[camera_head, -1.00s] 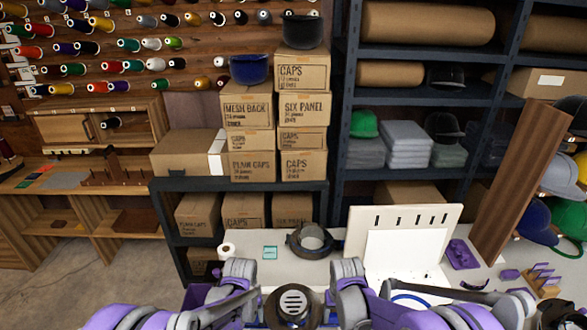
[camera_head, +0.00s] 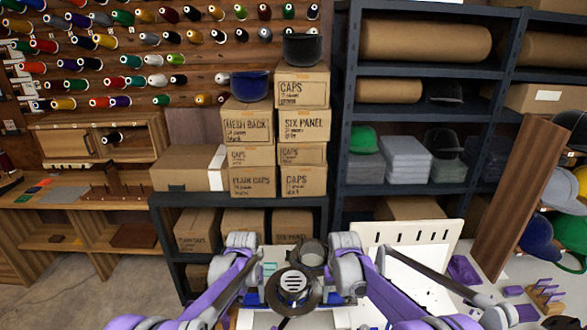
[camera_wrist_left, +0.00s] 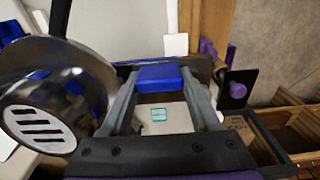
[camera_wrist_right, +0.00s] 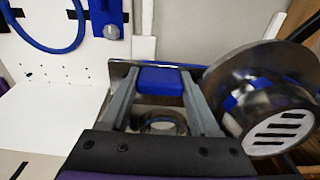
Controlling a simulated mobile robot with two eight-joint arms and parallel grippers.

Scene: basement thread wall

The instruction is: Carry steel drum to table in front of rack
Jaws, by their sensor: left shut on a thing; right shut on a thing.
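The steel drum (camera_head: 293,283), shiny with a slotted vent cap and a dark flange, is between my two arms in the head view. It shows at the left of the left wrist view (camera_wrist_left: 55,90) and at the right of the right wrist view (camera_wrist_right: 262,100). My left gripper (camera_wrist_left: 158,77) and right gripper (camera_wrist_right: 161,80) are each shut on a blue block at a side of the drum. The white table (camera_head: 276,252) is ahead and partly hidden. The dark rack (camera_head: 345,120) stands behind it. I cannot tell whether the drum touches the table.
A dark ring-shaped object (camera_head: 313,255) is beyond the drum. A slotted white board (camera_head: 430,230) stands to its right, near my right arm. A teal card (camera_head: 270,268) lies on the table. Stacked boxes (camera_head: 250,150) stand behind.

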